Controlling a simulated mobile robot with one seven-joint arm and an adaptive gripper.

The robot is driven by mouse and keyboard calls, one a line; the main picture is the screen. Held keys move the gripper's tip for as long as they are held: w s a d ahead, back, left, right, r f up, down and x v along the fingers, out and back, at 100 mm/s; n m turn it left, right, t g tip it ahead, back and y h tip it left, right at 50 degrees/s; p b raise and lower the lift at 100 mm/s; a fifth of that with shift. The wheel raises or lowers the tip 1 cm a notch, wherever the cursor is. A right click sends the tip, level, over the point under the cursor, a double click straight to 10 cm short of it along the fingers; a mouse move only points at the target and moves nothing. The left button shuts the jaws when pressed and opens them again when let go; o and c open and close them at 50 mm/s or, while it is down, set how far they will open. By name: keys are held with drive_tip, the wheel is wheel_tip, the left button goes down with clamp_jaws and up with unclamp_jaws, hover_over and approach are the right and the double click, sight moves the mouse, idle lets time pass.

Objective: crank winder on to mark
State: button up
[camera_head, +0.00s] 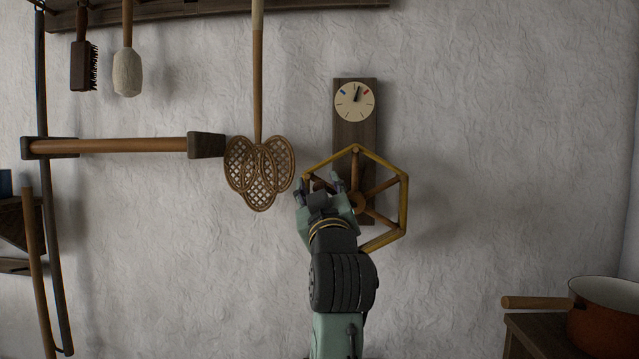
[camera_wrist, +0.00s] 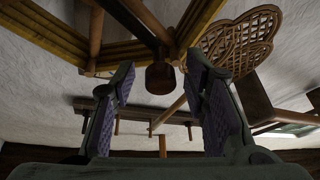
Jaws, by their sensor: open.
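The winder (camera_head: 404,205) is a yellowish six-sided wooden wheel with brown spokes, mounted on a dark upright board (camera_head: 345,133) on the wall. A round cream dial (camera_head: 354,108) sits above it, with a blue mark at upper left and a red mark at upper right. Its dark pointer points up and slightly right, short of the red mark. My gripper (camera_head: 320,185) is open at the wheel's left side. In the wrist view, a dark brown knob (camera_wrist: 160,78) at the rim stands between the tips of my open fingers. I cannot tell whether either finger touches it.
A woven carpet beater (camera_head: 260,172) hangs just left of the wheel. A red pot (camera_head: 602,325) stands at lower right. The wall right of the wheel is clear.

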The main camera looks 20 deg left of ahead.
drive_tip(key=shift+w+a, duration=0.15)
drive_tip(key=shift+w, duration=0.1)
drive_tip(key=shift+c, duration=0.6)
clamp_jaws()
